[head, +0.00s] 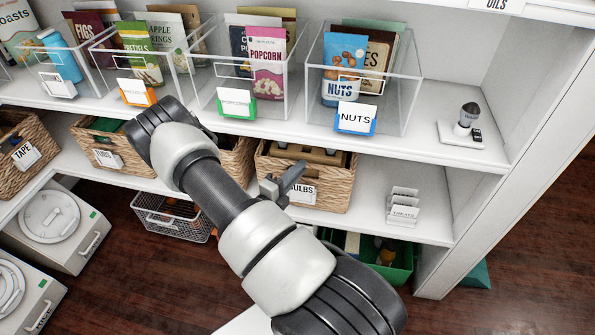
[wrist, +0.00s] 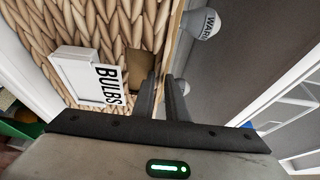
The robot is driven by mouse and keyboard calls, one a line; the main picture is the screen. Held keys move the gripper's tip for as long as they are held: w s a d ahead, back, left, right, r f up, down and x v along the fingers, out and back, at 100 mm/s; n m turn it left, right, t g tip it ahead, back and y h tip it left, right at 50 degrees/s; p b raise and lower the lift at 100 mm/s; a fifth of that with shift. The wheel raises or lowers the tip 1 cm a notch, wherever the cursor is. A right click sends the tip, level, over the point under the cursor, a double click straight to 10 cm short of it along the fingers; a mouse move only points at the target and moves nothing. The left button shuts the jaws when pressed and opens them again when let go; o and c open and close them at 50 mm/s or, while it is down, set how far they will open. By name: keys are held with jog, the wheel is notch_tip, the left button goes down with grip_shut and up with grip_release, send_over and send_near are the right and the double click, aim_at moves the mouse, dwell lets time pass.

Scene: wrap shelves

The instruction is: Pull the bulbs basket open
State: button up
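The bulbs basket (head: 335,195) is a woven tan basket on the lower shelf, with a white "BULBS" label partly hidden by my gripper (head: 283,184). Its front sits near the shelf's front edge. In the wrist view, the basket's woven front (wrist: 115,25) and its label (wrist: 90,77) are close at the left. My gripper (wrist: 162,76) has its fingers close together, one on each side of the basket's front rim, shut on it. White bulbs (wrist: 203,24) show inside the basket, to the right of the fingers.
Clear bins with snack packets, among them the nuts bin (head: 398,95), stand on the shelf above. A tubs basket (head: 95,145) is to the left, and a small "TREATS" card stand (head: 403,207) to the right. A green crate (head: 395,262) is below.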

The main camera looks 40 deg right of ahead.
grip_shut()
jog(key=shift+s+a, duration=0.1)
jog(key=s+a+p, duration=0.2)
jog(key=s+a, duration=1)
jog(key=a, duration=0.2)
jog(key=shift+s+a+p, duration=0.2)
jog(key=shift+p, duration=0.2)
jog(key=o, duration=0.6)
grip_release()
